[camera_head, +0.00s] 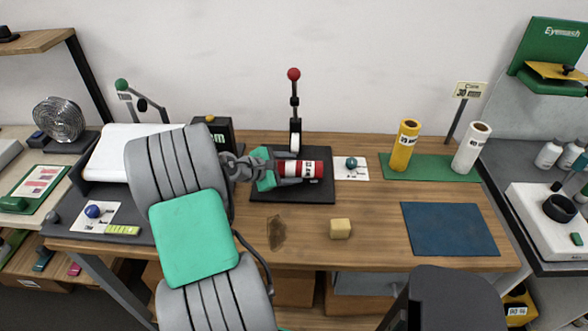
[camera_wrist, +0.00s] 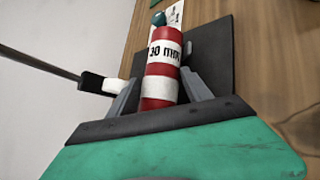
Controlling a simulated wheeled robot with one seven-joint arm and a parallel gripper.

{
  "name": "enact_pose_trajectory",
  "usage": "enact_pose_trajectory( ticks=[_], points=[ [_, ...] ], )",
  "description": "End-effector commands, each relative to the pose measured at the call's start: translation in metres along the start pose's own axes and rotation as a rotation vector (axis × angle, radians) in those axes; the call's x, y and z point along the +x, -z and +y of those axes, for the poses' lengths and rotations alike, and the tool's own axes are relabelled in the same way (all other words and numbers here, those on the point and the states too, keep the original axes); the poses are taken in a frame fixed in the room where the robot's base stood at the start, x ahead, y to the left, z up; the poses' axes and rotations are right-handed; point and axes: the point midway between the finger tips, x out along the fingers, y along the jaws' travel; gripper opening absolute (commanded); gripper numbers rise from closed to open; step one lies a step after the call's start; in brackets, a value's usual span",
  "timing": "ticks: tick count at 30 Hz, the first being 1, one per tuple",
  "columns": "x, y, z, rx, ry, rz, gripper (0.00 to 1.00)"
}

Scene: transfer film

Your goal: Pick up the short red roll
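The short red roll (camera_wrist: 161,69) has a white band marked "30 mm" and a second white band. In the head view the red roll (camera_head: 317,169) lies sideways over a black base plate (camera_head: 262,143), in line with my gripper (camera_head: 290,169). My gripper comes from the left. In the wrist view the two grey fingers of my gripper (camera_wrist: 160,84) stand on either side of the roll, close to its sides. I cannot tell whether both fingers touch it. The roll's near end is close to my palm.
A red-knobbed lever (camera_head: 294,100) stands behind the roll. A yellow roll (camera_head: 404,146) and a white roll (camera_head: 472,148) stand on a green mat (camera_head: 432,166) to the right. A blue mat (camera_head: 450,229) and a small yellowish block (camera_head: 340,228) lie nearer. A teal ball (camera_head: 351,162) sits on a white card.

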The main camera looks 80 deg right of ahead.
Motion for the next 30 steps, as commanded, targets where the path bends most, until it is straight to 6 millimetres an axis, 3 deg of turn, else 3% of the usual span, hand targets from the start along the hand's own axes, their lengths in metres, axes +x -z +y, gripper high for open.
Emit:
enact_pose_trajectory(
  ticks=[20,30],
  points=[
    [0.0006,0.0009,-0.0022,-0.005,0.004,0.000,0.01],
    [0.0002,0.0001,-0.0030,-0.007,0.007,0.000,0.00]
  ],
)
